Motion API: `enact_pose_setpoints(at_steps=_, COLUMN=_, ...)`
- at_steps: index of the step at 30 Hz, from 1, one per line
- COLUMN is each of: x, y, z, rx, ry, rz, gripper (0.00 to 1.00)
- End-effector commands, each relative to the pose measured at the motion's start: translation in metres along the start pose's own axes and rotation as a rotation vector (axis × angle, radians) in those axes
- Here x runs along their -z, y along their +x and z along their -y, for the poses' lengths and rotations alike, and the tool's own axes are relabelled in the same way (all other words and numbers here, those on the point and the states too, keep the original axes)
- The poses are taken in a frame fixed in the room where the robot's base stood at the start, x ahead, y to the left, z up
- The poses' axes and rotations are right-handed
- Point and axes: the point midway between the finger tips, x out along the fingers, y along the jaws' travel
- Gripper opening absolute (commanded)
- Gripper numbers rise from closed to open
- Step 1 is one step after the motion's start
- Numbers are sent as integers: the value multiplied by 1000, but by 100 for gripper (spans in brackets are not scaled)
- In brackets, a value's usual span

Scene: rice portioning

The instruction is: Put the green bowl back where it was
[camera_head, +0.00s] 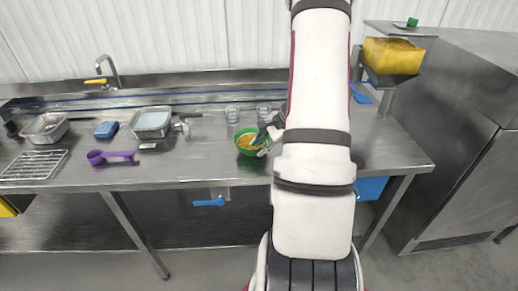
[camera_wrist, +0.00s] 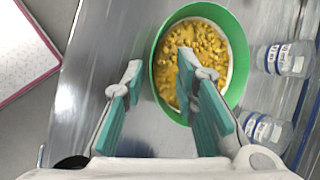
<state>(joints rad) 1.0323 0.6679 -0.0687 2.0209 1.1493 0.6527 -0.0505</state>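The green bowl (camera_wrist: 238,48) stands upright on the steel table and holds yellow, grain-like pieces. In the head view the bowl (camera_head: 241,150) is near the middle of the table, just left of my arm. My gripper (camera_wrist: 160,68) is open, its two teal fingers apart. In the wrist view the near-left rim of the bowl shows between the fingers: the right finger overlaps the bowl's inside and the left finger is outside. I cannot tell whether either finger touches it. In the head view my gripper (camera_head: 268,132) is at the bowl's right side, partly hidden by the arm.
Two clear labelled containers (camera_wrist: 286,59) (camera_wrist: 266,131) stand close beside the bowl. A purple scoop (camera_head: 112,157), blue sponge (camera_head: 106,130), metal pan (camera_head: 152,122) and wire rack (camera_head: 33,166) are to the left. A yellow-filled hopper (camera_head: 393,54) stands at right.

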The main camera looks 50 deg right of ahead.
Motion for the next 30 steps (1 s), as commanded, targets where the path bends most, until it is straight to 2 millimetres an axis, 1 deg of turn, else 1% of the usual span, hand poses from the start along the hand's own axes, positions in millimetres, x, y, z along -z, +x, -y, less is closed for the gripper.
enact_pose_setpoints(at_steps=1, x=0, y=-10, z=1, rx=3, ry=-2, rz=-2, gripper=27)
enact_pose_setpoints(at_steps=6, x=0, y=-47, z=1, rx=3, ry=-1, rz=-4, gripper=27)
enact_pose_setpoints(at_steps=12, x=0, y=-82, z=1, rx=3, ry=-1, rz=-2, gripper=27)
enact_pose_setpoints(at_steps=15, x=0, y=-94, z=0, rx=1, ry=-1, rz=-2, gripper=27)
enact_pose_setpoints(at_steps=18, x=0, y=-100, z=0, rx=0, ry=0, rz=0, gripper=27)
enact_pose_setpoints(at_steps=24, x=-3, y=-104, z=1, rx=-2, ry=-7, rz=1, gripper=27)
enact_pose_setpoints(at_steps=26, x=-12, y=-106, z=4, rx=-6, ry=-35, rz=5, gripper=27)
enact_pose_setpoints(at_steps=29, x=-50, y=-111, z=12, rx=-27, ry=-146, rz=19, gripper=27)
enact_pose_setpoints(at_steps=30, x=-72, y=-115, z=16, rx=-40, ry=-213, rz=26, gripper=27)
